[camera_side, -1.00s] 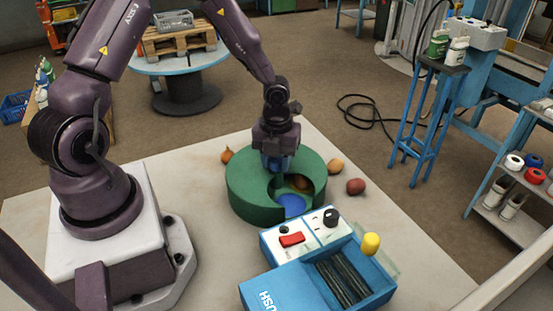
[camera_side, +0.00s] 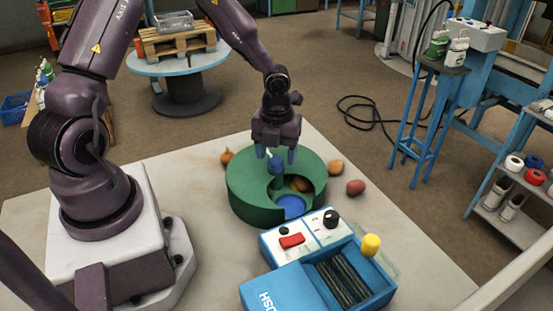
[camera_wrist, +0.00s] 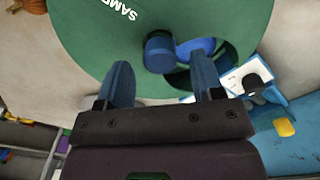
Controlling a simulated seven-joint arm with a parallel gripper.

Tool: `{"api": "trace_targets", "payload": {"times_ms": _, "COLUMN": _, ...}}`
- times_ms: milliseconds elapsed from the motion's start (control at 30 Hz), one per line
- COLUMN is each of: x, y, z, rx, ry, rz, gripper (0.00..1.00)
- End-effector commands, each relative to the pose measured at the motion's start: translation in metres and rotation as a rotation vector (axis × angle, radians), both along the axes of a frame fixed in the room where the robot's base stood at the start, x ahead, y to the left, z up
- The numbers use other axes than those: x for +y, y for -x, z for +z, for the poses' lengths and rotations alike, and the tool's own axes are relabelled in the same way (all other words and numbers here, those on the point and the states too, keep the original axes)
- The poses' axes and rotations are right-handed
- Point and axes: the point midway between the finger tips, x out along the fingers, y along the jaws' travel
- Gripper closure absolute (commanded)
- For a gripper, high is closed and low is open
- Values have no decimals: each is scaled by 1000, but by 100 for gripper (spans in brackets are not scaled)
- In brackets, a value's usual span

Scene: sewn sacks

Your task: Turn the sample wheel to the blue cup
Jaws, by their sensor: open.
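The sample wheel (camera_side: 245,183) is a round green drum on the table, with part of the word "SAMPLE" in white lettering in the wrist view (camera_wrist: 90,50). A cut-out at its front right shows a blue cup (camera_side: 291,206) and, beside it, a brownish-orange round thing (camera_side: 300,184). A blue knob (camera_side: 276,166) stands up at the wheel's middle; it also shows in the wrist view (camera_wrist: 158,54). My gripper (camera_side: 276,154) is open above the knob, its blue fingers spread to either side and empty.
An onion (camera_side: 227,156), an orange-brown vegetable (camera_side: 335,167) and a reddish one (camera_side: 356,187) lie around the wheel.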

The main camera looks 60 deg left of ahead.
Motion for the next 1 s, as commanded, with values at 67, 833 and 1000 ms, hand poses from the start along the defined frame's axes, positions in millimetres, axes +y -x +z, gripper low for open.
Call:
{"api": "trace_targets", "payload": {"times_ms": 67, "x": 1, "y": -1, "z": 20, "rx": -7, "ry": -3, "rz": 3, "gripper": 39}}
{"api": "trace_targets", "payload": {"times_ms": 833, "x": 0, "y": 0, "z": 105, "rx": 0, "ry": 0, "rz": -1, "gripper": 39}}
{"api": "trace_targets", "payload": {"times_ms": 1000, "x": 0, "y": 0, "z": 104, "rx": 0, "ry": 0, "rz": 25, "gripper": 39}}
